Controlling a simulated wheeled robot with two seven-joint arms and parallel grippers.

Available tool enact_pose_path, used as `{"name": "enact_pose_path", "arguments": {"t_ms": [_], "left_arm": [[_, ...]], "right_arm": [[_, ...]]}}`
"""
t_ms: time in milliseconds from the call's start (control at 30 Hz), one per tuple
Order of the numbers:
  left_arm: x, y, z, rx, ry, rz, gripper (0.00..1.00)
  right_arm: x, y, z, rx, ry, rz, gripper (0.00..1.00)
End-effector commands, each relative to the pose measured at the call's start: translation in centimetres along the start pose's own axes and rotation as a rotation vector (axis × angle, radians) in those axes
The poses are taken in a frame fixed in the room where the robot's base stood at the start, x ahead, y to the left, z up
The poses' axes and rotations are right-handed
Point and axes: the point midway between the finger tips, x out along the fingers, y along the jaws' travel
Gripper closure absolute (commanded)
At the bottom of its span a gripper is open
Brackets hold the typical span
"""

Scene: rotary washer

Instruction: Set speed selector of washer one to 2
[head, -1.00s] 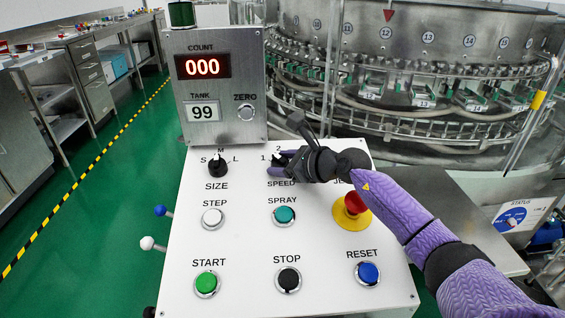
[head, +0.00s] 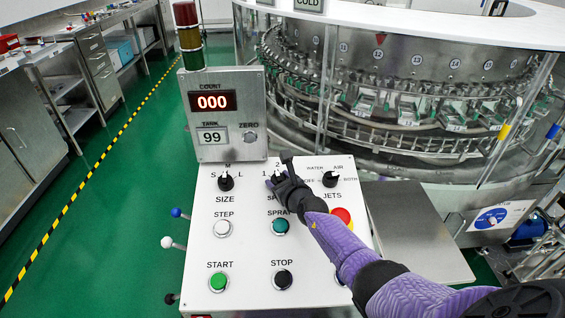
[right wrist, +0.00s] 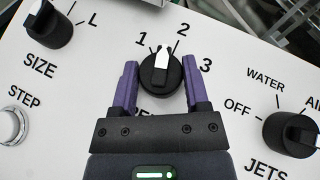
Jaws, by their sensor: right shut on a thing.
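The speed selector (right wrist: 162,72) is a black round knob with a white pointer, on the white panel below the marks 1, 2 and 3. In the right wrist view its pointer stands between 1 and 2, nearer to 2. My right gripper (head: 277,181) is at this knob, with one purple finger on each side, and is shut on it. In the head view the gripper covers much of the knob and the SPEED label. My left gripper is not in view.
The size knob (head: 226,181) is left of the gripper and the jets knob (head: 330,179) is right. The spray button (head: 280,227) and the red emergency button (head: 341,217) lie below, close to my forearm. The display box (head: 226,145) stands behind the panel.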

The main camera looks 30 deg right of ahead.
Motion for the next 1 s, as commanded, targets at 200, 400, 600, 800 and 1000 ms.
{"name": "enact_pose_path", "arguments": {"t_ms": [200, 400, 600, 800, 1000], "left_arm": [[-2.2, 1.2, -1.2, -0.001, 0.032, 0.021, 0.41], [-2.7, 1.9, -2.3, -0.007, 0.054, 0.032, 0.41], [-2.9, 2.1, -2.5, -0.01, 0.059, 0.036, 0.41], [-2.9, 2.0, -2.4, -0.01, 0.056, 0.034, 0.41], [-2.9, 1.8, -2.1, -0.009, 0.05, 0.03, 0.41]], "right_arm": [[0.0, 0.2, 0.3, 0.076, 0.011, -0.122, 0.99], [0.1, 0.2, 0.0, 0.12, 0.018, -0.201, 0.99], [0.1, 0.3, -0.1, 0.145, 0.023, -0.241, 0.99], [0.1, 0.3, -0.2, 0.155, 0.024, -0.254, 1.0], [0.1, 0.3, -0.2, 0.155, 0.024, -0.254, 1.0]]}}
